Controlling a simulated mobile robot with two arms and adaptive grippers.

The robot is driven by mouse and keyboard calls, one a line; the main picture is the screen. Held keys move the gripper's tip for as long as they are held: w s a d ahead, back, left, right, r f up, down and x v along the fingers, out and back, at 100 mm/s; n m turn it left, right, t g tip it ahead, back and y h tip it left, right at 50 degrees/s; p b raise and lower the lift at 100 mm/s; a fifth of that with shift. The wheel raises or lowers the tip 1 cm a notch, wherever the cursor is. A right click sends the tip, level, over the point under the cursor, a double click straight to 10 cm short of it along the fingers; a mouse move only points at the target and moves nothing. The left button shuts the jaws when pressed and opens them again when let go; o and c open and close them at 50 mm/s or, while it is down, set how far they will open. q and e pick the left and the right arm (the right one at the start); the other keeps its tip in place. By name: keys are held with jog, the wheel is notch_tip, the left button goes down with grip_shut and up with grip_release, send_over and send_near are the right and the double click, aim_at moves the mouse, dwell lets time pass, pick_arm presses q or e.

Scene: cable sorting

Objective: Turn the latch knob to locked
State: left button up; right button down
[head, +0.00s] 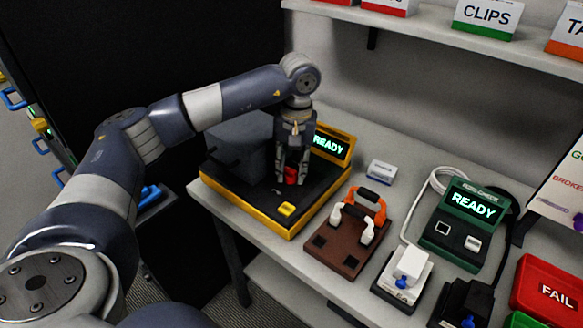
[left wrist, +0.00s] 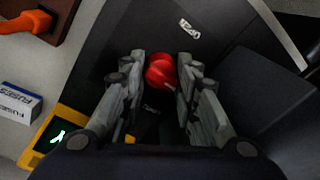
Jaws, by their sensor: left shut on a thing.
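The red latch knob (head: 291,176) stands on the black top of a yellow-edged box (head: 248,207). My left gripper (head: 291,181) points down from above, with its two fingers on either side of the knob and shut on it. In the left wrist view the red knob (left wrist: 161,72) shows between the fingertips of the left gripper (left wrist: 161,76). A small white label (left wrist: 189,28) lies on the black top beyond the knob; I cannot read it surely. The knob's lower part is partly hidden by the fingers. My right gripper is not in view.
A READY screen (head: 329,145) and a yellow button (head: 286,209) are on the box. A shelf overhangs the back.

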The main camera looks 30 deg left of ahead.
pick_arm(q)
jog(key=shift+w+r, duration=0.1)
jog(key=o, duration=1.1)
jog(key=shift+c, duration=0.2)
notch_tip(320, 180, up, 12)
jog(key=shift+d, duration=0.25)
jog(key=shift+w, duration=0.1)
